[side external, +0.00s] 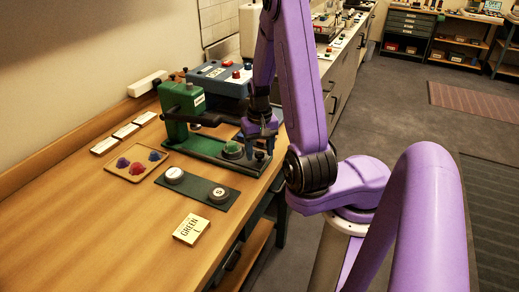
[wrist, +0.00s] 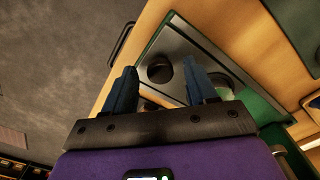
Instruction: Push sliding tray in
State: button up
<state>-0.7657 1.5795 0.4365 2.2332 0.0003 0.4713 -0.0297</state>
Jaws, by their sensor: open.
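The green press (side external: 186,112) stands on the wooden table, with a long green base running right toward the table edge. The sliding tray (wrist: 182,42) shows as a flat grey plate within green edging in the wrist view. A green round die (side external: 232,149) sits on it in the side view. A dark round knob (wrist: 160,69) at its outer end shows between my fingers. My gripper (side external: 260,147) points down over this outer end, open, with nothing held. In the wrist view its two blue fingers (wrist: 161,72) straddle the knob; contact cannot be told.
A blue box (side external: 222,76) with a red button stands behind the press. In front lie a dark plate (side external: 197,187) with two round buttons, a small wooden tray (side external: 122,168) with coloured pieces, and a "GREEN" card block (side external: 191,229). The table's front left is clear.

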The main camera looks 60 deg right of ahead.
aim_at(232, 142)
grip_shut()
jog(key=shift+w, duration=4.7)
grip_release()
jog(key=shift+r, duration=0.1)
notch_tip(232, 142, up, 17)
jog(key=shift+r, duration=0.2)
jog(key=shift+s, duration=0.1)
